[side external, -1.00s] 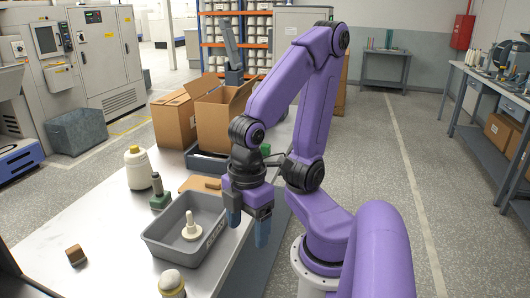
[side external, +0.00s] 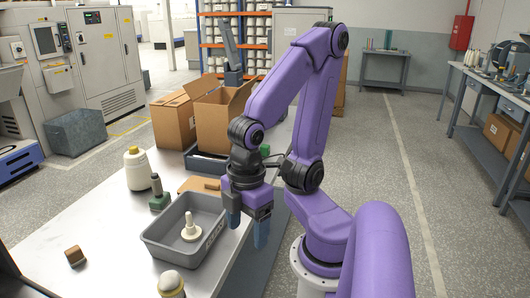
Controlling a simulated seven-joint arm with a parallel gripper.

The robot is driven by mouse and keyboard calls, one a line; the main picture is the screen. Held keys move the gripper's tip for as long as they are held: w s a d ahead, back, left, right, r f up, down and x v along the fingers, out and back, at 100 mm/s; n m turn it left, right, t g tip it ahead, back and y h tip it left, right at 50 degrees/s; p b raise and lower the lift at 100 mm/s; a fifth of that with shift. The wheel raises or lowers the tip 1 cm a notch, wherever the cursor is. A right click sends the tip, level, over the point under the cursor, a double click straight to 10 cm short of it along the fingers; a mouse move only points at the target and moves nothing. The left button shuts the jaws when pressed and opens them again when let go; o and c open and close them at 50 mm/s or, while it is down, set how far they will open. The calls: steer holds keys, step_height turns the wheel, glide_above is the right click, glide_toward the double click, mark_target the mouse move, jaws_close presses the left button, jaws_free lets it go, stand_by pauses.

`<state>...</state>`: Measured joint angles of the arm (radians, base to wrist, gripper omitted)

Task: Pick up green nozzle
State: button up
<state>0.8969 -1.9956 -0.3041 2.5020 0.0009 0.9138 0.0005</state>
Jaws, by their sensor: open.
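A green nozzle-like piece (side external: 158,195) with a wide green base and a narrow grey-green upright part stands on the table, left of and behind the grey tray. My gripper (side external: 248,228) points down with its two blue fingers apart and nothing between them. It hangs at the right side of the grey tray (side external: 158,250), well to the right of the green piece. Another green thing (side external: 265,149) shows behind my arm, mostly hidden, and I cannot tell what it is.
The tray holds a cream spindle-shaped piece (side external: 191,228). A cream bottle (side external: 137,170) stands behind left of the green piece. A wooden block (side external: 75,256) and a yellow-banded, white-topped container (side external: 171,284) are nearer. Cardboard boxes (side external: 174,122) stand behind.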

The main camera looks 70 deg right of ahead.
steer(key=w+d+f+t+h, duration=0.15)
steer(key=w+d+h, duration=0.75)
steer(key=w+d, duration=1.3)
steer(key=n+g+h, duration=0.3)
steer(key=n+h, duration=0.1)
steer(key=h, duration=0.1)
glide_toward(264, 146)
steer(key=v, duration=0.6)
steer(key=shift+s+a+r, duration=0.15)
steer(key=shift+s, duration=0.15)
steer(key=shift+s+d, duration=0.15)
steer(key=shift+d, duration=0.15)
steer(key=x, duration=1.1)
steer(key=shift+d+f, duration=0.2)
steer(key=shift+f, duration=0.1)
steer(key=shift+n, duration=0.3)
steer(key=shift+w+x, duration=0.15)
steer(key=shift+x, duration=1.25)
steer(key=shift+w+x, duration=0.1)
steer(key=shift+x, duration=1.35)
steer(key=shift+c, duration=0.3)
